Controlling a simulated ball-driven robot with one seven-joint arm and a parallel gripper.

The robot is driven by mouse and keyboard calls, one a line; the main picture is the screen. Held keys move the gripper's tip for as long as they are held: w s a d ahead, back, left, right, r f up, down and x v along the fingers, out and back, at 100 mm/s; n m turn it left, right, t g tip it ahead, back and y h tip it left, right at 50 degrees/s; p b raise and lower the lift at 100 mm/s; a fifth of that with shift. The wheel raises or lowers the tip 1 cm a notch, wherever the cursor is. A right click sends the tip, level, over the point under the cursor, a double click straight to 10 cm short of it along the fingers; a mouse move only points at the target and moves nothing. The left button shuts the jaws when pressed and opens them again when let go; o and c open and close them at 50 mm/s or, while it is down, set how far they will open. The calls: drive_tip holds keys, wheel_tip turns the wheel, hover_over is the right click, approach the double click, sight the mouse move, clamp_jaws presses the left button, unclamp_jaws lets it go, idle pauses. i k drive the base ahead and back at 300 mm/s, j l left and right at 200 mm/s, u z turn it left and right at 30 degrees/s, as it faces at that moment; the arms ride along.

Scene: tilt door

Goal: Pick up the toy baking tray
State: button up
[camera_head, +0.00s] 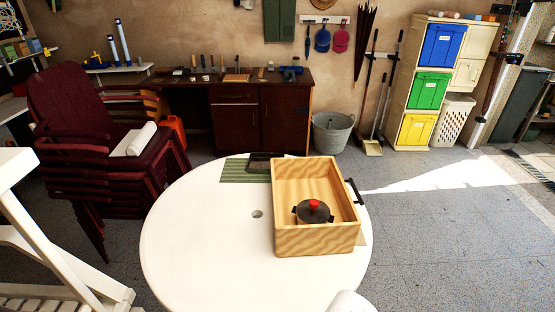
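A small dark, flat, tray-like thing (262,162), which looks like the toy baking tray, lies at the far side of the round white table (195,235). It rests on or against a green striped mat (240,175), just left of the wooden box's far corner. Its right end is close to the box; I cannot tell if they touch. My gripper does not show. A white rounded piece at the bottom edge may be part of my arm, but I cannot be sure.
The open wooden box (318,243) stands on the table's right half, with a dark pot with a red knob (313,211) in it. A black handle (354,191) shows at its right side. The table's left half is clear. Stacked chairs (95,150) stand left.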

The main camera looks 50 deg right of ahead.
sight(258, 163)
drive_tip(key=i+l, duration=0.1)
drive_tip(key=l, duration=0.9)
drive_tip(key=i+l, duration=0.1)
drive_tip(key=l, duration=0.9)
drive_tip(key=i+l+u, duration=0.1)
drive_tip(key=l, duration=0.95)
drive_tip(key=i+l, duration=0.8)
drive_tip(key=l, duration=0.25)
drive_tip(key=i+l, duration=0.35)
drive_tip(key=l, duration=0.15)
